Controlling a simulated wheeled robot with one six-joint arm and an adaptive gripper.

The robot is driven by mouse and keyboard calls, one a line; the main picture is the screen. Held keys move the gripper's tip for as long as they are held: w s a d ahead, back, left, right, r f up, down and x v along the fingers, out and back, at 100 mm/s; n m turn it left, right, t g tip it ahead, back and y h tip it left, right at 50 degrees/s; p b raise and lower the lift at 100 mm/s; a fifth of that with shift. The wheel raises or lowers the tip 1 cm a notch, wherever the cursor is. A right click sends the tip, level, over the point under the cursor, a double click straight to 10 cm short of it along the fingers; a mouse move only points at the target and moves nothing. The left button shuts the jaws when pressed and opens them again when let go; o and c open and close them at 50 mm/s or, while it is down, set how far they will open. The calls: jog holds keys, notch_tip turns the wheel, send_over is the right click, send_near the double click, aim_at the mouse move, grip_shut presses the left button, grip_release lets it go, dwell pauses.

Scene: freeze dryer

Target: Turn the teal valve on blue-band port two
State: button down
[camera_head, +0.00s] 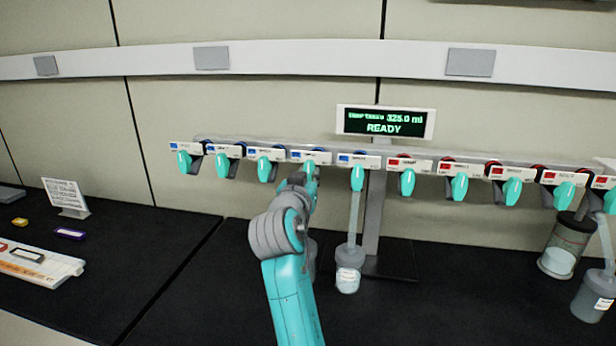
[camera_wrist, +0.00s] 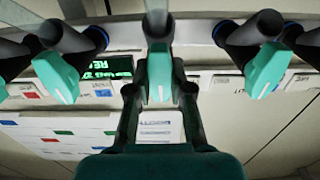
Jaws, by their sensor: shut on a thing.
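A row of teal valves runs along the manifold rail (camera_head: 330,150). The blue-band ports are on the left. My gripper (camera_head: 311,170) is at the blue-band port (camera_head: 311,156) just left of the one with a hanging flask, and it mostly hides the valve there. In the wrist view, my gripper (camera_wrist: 159,95) is shut on a teal valve (camera_wrist: 159,77), with one dark finger on each side of its handle. Neighbouring teal valves show to the left (camera_wrist: 57,77) and right (camera_wrist: 265,70), clear of the fingers. The port labels are too small to read.
A flask (camera_head: 348,270) hangs under the neighbouring blue-band port. Red-band ports (camera_head: 462,170) lie to the right, with jars (camera_head: 565,245) at far right. A white tray (camera_head: 38,262) and a small sign (camera_head: 66,197) stand at left.

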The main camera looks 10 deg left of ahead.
jog(key=c, duration=1.3)
grip_release()
jog(key=shift+s, duration=0.1)
jog(key=s, duration=1.1)
jog(key=shift+s+a, duration=0.25)
jog(key=shift+s, duration=0.15)
